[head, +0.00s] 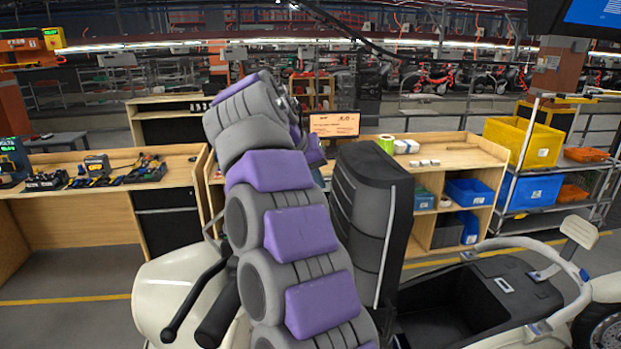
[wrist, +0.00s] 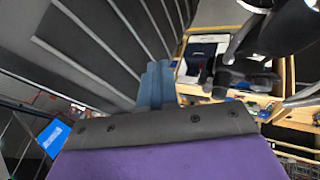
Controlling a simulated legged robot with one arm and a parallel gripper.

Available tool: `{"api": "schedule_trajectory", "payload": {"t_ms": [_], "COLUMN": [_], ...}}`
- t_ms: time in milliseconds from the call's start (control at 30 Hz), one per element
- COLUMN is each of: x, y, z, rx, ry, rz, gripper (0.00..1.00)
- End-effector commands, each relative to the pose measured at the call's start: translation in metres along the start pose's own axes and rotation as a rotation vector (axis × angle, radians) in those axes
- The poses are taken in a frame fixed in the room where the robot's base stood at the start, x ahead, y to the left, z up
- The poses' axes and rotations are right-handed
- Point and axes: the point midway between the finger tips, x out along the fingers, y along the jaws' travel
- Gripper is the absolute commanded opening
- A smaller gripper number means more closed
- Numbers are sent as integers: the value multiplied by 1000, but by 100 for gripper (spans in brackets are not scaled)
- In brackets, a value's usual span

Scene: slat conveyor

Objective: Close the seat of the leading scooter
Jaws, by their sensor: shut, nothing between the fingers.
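The black seat (head: 372,215) of the cream scooter (head: 165,295) stands upright, swung open, in the head view. The open storage well (head: 490,295) lies to its right, its inside exposed. My arm rises in front of and left of the seat and hides part of the scooter. My gripper (wrist: 155,85) shows in the wrist view with its blue-grey fingers together and empty. Its fingertips are hidden behind my arm in the head view. A dark ribbed surface (wrist: 95,45) fills the upper left of the wrist view; I cannot tell whether it is the seat.
Black handlebar parts (head: 205,300) stick up left of my arm, close to it. A curved grey rail (head: 535,250) rises behind the well. Wooden benches (head: 450,152) and a rack with a yellow bin (head: 523,142) stand behind. A wheel (head: 603,328) is at the right edge.

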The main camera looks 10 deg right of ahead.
Motion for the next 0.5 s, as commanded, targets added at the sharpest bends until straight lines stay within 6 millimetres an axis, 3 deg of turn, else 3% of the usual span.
{"api": "schedule_trajectory", "payload": {"t_ms": [300, 500], "x": [18, 17], "y": [28, 27], "z": [0, 0], "rx": [2, 1], "ry": [-3, -3], "rz": [-5, -4], "gripper": [0, 0]}}
